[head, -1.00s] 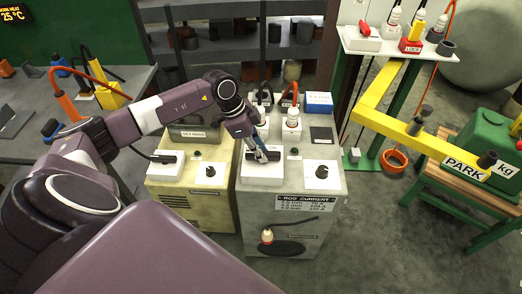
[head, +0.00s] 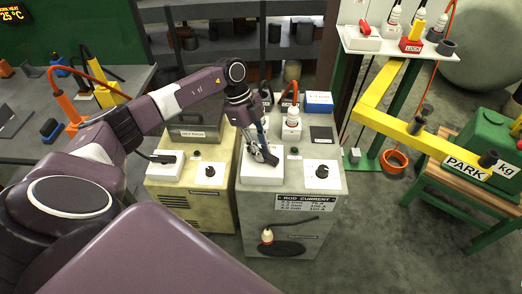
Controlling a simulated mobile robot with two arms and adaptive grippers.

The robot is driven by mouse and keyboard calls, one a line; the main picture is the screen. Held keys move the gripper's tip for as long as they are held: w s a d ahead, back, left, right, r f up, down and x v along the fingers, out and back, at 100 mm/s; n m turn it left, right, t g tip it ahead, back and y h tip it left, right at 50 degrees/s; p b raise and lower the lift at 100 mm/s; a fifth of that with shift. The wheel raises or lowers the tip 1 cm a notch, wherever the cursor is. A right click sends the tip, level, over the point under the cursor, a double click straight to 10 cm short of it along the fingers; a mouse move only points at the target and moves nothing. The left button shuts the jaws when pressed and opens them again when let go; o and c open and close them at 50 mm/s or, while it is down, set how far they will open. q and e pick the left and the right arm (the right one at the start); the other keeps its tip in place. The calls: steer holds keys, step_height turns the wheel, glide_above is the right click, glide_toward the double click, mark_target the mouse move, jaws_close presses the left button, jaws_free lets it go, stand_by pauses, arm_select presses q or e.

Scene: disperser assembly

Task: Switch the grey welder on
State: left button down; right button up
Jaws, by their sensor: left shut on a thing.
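The grey welder (head: 322,220) stands in the middle, with a "ROD CURRENT" plate on its front. A white switch box (head: 262,175) sits on its top at the left front. My left gripper (head: 267,158) reaches down from above and is shut on the dark switch handle on this box. The fingers hide most of the handle, so its exact angle is hard to tell. A round black knob (head: 322,169) on a white plate and a small dark green lamp (head: 294,151) are on the welder's top. My right gripper is not in view.
A yellow welder (head: 190,209) with a similar switch box (head: 164,166) stands close on the left. White and red plugs, a blue box (head: 319,102) and a dark box stand behind the handle. A yellow "PARK" arm (head: 425,138) is at the right.

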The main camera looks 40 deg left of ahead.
arm_select(q)
steer(key=m, duration=0.2)
steer(key=m+g+b, duration=0.1)
steer(key=m+g, duration=0.1)
steer(key=m, duration=0.1)
steer(key=shift+w+m+y+b, duration=0.25)
steer(key=shift+m+y+b, duration=0.05)
steer(key=shift+b, duration=0.1)
steer(key=m+g+b, duration=0.1)
steer(key=m, duration=0.3)
steer(key=shift+d+y+b, duration=0.1)
steer(key=shift+y+b, duration=0.2)
steer(key=shift+y, duration=0.1)
steer(key=shift+m+g+y+b, duration=0.3)
steer(key=shift+m, duration=0.6)
steer(key=c, duration=1.8)
jaws_free()
steer(key=shift+o, duration=0.2)
steer(key=shift+r, duration=0.1)
steer(key=v, duration=1.1)
steer(key=shift+w+r, duration=0.3)
steer(key=shift+r, duration=0.05)
